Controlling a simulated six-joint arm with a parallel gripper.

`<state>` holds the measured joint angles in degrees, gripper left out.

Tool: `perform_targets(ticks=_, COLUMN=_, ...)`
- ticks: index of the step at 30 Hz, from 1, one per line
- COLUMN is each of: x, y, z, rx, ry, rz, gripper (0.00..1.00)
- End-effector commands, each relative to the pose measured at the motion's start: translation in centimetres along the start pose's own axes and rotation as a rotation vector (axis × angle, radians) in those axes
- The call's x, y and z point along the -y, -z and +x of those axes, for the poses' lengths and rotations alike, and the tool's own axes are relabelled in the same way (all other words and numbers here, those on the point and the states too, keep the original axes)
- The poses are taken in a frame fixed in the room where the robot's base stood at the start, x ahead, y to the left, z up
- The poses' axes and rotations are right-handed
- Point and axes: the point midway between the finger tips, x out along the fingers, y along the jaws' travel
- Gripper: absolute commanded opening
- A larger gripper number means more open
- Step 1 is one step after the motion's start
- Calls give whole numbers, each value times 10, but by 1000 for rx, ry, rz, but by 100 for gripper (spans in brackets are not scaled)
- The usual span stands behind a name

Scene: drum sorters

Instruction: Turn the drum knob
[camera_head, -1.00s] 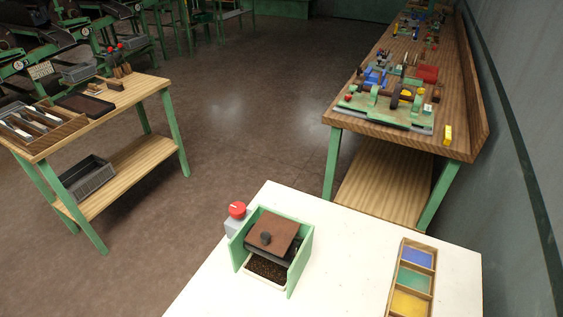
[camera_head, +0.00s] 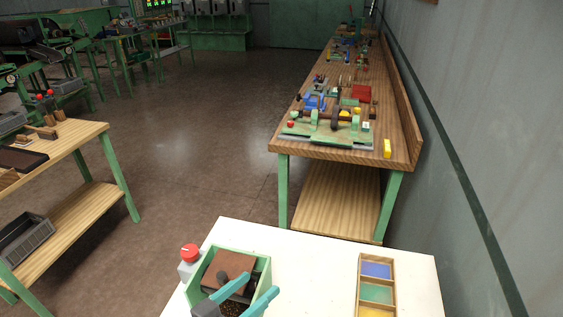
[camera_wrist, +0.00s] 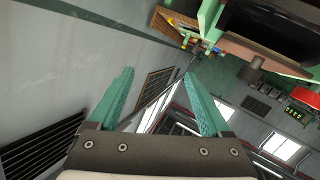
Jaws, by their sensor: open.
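The drum sorter (camera_head: 262,270) is a green-sided box on the white table, with a sloping brown plate (camera_head: 232,262) on it. A small dark knob (camera_head: 222,276) sticks out from that plate. My gripper (camera_head: 261,284) is open and empty, its two teal fingers in front of the box and right of the knob in the picture. The fingers partly hide the box. In the wrist view the open fingers (camera_wrist: 159,73) have nothing between them. The grey-brown knob (camera_wrist: 250,71) and brown plate (camera_wrist: 262,54) show at the upper right, clear of the fingers.
A red button on a grey base (camera_head: 190,254) stands left of the box. A wooden tray (camera_head: 361,280) with blue, green and yellow compartments lies to the right. White tabletop (camera_head: 315,270) between them is free. A cluttered wooden bench (camera_head: 340,155) stands behind.

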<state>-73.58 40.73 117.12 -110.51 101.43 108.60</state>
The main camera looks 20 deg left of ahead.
Motion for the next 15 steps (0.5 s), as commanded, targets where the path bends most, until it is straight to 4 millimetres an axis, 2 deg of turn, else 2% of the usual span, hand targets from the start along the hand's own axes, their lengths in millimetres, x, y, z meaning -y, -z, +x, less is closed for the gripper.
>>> perform_targets(ticks=1, x=44, y=-10, z=-35, rx=-109, ry=161, rz=55, gripper=82)
perform_targets(ticks=3, x=86, y=-23, z=-78, rx=-200, ry=358, rz=145, gripper=82)
perform_targets(ticks=6, x=116, y=-38, z=-120, rx=-248, ry=535, rz=224, gripper=82)
perform_targets(ticks=8, x=124, y=-42, z=-129, rx=-256, ry=581, rz=246, gripper=82)
perform_targets(ticks=10, x=129, y=-41, z=-127, rx=-257, ry=594, rz=255, gripper=82)
perform_targets(ticks=15, x=148, y=-28, z=-93, rx=-256, ry=587, rz=255, gripper=82)
